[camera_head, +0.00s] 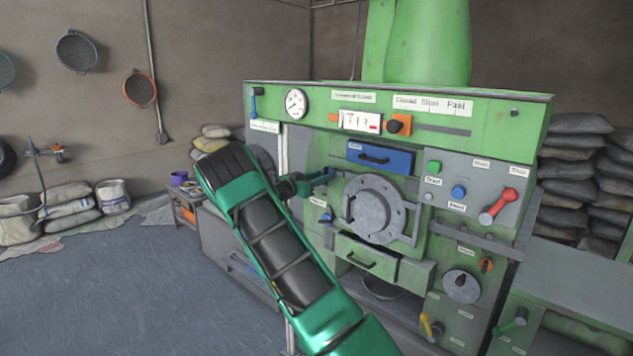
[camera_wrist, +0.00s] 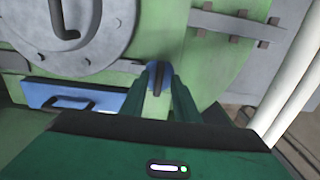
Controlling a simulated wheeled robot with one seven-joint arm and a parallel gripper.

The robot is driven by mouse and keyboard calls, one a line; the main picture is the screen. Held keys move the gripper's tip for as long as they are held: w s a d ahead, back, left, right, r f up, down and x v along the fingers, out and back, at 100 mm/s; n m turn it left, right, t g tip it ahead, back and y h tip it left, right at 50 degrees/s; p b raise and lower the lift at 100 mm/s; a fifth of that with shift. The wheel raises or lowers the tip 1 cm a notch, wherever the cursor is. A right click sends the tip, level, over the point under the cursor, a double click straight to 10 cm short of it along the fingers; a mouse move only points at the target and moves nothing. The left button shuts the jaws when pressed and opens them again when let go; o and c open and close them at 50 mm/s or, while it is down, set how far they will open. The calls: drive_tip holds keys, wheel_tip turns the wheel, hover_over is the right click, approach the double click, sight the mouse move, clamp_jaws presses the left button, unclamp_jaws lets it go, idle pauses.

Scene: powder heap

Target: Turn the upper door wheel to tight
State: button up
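The upper door wheel (camera_head: 324,176) is a small blue part at the left of the round grey door (camera_head: 374,209). It also shows in the wrist view (camera_wrist: 158,72), with a dark bar across its middle. My gripper (camera_head: 308,184) is at this wheel from the left. In the wrist view its two green fingers (camera_wrist: 157,88) stand on either side of the blue wheel, close to its edges. I cannot tell whether they press on it. The lower blue door wheel (camera_head: 327,218) sits below, apart from my gripper.
A blue drawer (camera_head: 380,157) is above the door, and an open drawer (camera_head: 367,260) juts out below it. A red lever (camera_head: 498,206) and several buttons are at the right. Sacks (camera_head: 577,150) are stacked behind. The floor (camera_head: 110,300) at the left is clear.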

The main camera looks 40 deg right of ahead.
drive_tip(key=a, duration=1)
drive_tip(key=shift+s+a, duration=0.35)
drive_tip(key=shift+s+f, duration=0.1)
drive_tip(key=s+f+n+g+y, duration=0.25)
drive_tip(key=s+y, duration=0.65)
drive_tip(key=s, duration=1.1)
drive_tip(key=s+a+f+n+y, duration=0.2)
drive_tip(key=s+a+n+y, duration=0.6)
drive_tip(key=s+a, duration=1.7)
drive_tip(key=shift+s+a+f+t+y, duration=0.15)
drive_tip(key=shift+s+f+t+y, duration=0.35)
drive_tip(key=shift+s, duration=0.55)
drive_tip(key=shift+r, duration=0.15)
